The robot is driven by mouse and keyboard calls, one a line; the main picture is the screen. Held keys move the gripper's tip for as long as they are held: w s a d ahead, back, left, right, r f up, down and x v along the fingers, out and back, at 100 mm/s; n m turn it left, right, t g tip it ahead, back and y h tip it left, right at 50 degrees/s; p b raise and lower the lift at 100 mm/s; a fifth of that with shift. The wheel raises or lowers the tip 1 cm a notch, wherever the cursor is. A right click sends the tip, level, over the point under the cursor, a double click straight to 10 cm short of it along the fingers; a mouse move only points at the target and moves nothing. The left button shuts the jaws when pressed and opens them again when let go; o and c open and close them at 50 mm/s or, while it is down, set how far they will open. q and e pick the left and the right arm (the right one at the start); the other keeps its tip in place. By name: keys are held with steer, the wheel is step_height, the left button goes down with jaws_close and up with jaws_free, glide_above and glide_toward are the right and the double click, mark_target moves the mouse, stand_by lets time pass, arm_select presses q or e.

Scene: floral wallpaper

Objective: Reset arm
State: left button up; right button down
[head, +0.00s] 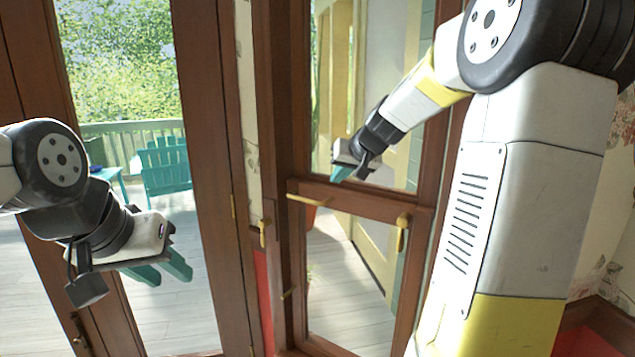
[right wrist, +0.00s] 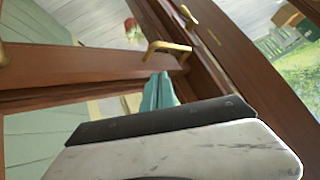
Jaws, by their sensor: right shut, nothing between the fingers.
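My right arm reaches in from the upper right in the head view, its white and yellow links bent down toward the glazed door. My right gripper (head: 338,174) is in front of the door's glass, just above the wooden cross rail. Its teal fingers (right wrist: 158,92) are together and empty in the right wrist view, close to a brass handle (right wrist: 167,50); I cannot tell whether they touch it. My left gripper (head: 162,270) is at the lower left, with its two teal fingers apart and nothing between them.
The wooden glazed door (head: 362,205) carries a brass bar (head: 308,200) and a brass lever (head: 402,234). Another brass handle (head: 264,232) is on the frame to its left. Through the left glass, a teal chair (head: 165,166) stands on a deck. Floral wallpaper shows at the right.

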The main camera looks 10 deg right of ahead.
steer(key=s+a+r+n+g, duration=0.1)
steer(key=s+a+r, duration=0.1)
steer(key=s, duration=0.6)
steer(key=s+a+r, duration=0.1)
steer(key=s+a, duration=0.2)
steer(key=s, duration=0.6)
steer(key=s+f+g, duration=0.1)
steer(key=s+f, duration=0.1)
steer(key=s, duration=0.5)
steer(key=s+a+f, duration=0.1)
steer(key=s+f, duration=0.2)
steer(key=s, duration=0.4)
steer(key=shift+s+f+n+g+h, duration=0.2)
steer(key=shift+f+n+g+h, duration=0.1)
steer(key=shift+g, duration=0.1)
steer(key=shift+r, duration=0.1)
